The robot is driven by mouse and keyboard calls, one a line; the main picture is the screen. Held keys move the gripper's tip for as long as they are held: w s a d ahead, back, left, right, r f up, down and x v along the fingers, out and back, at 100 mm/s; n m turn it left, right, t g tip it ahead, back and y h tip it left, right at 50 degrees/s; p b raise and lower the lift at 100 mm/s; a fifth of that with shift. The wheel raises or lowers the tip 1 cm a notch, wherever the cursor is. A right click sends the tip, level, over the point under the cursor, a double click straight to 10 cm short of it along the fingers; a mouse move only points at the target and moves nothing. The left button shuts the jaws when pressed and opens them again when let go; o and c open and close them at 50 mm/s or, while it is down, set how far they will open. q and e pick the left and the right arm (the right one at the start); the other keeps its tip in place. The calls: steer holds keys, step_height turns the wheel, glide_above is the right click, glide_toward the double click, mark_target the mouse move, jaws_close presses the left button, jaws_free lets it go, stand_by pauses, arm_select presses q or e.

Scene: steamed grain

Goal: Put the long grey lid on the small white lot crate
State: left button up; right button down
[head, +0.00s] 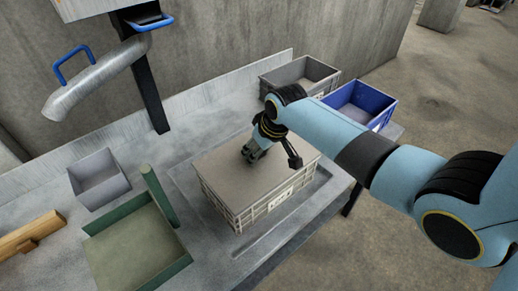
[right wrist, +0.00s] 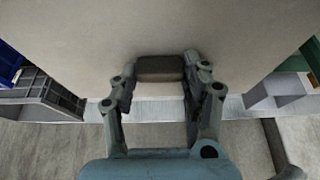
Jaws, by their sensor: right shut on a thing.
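The long grey lid (head: 222,166) lies flat over the top of the small white lot crate (head: 246,214), roughly lined up with it. The crate has ribbed, open-work walls and a pale label on its front, and its inside is hidden. Whether the lid's edges sit fully down on the rim I cannot tell. My right gripper (head: 252,155) is above the lid's middle. In the right wrist view my right gripper (right wrist: 162,76) is shut on the dark handle (right wrist: 160,67) of the lid (right wrist: 190,28). My left gripper is not in view.
A grey crate (head: 283,71) and a blue crate (head: 378,98) stand behind the white crate. A small grey bin (head: 98,186), a green tray (head: 127,252) and a wooden piece (head: 30,238) lie to the left. A metal spout (head: 95,82) hangs above.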

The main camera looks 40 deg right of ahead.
stand_by(0.3)
steer(key=c, duration=0.5)
jaws_free()
steer(key=shift+f, duration=0.1)
steer(key=shift+c, duration=0.2)
steer(key=v, duration=1.2)
